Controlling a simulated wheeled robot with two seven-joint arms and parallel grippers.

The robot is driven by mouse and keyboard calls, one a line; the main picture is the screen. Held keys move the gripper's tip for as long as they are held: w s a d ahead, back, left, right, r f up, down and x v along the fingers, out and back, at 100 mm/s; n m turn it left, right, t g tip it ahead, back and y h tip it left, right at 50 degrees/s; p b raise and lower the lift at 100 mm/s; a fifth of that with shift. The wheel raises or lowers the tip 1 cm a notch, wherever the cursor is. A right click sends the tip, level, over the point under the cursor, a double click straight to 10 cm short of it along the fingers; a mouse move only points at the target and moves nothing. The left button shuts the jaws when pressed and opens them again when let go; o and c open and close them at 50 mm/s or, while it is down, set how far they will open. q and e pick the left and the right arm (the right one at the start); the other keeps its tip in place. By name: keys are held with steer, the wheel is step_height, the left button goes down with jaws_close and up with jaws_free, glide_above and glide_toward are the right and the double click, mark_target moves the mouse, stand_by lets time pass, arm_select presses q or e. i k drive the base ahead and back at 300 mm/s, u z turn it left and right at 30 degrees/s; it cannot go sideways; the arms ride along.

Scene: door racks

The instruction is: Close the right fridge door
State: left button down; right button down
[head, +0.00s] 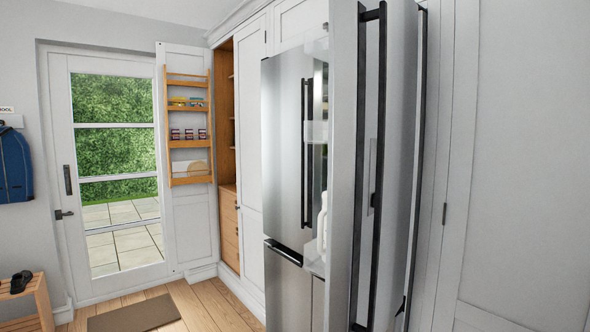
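The right fridge door (397,130) stands open, swung out toward me and seen nearly edge-on. A long black vertical handle (378,170) runs down it. Clear shelves and a white jug (322,225) show at its inner side. The left fridge door (284,140) is stainless steel and looks shut, with its own black handle (307,150). Most of the fridge's inside is hidden behind the open door. Neither of my grippers is in view.
A lower fridge front with a black handle (283,252) is at the bottom. A tall cupboard door (190,225) with a wooden rack (188,145) stands open farther back. A mat (134,314) lies on the wooden floor. White panels (520,160) fill the right.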

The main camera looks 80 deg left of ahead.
mark_target(371, 55)
steer(key=u, duration=2)
steer(key=i, duration=1)
steer(key=k, duration=1)
steer(key=z, duration=1.9)
steer(key=i, duration=0.9)
steer(key=u, duration=1.85)
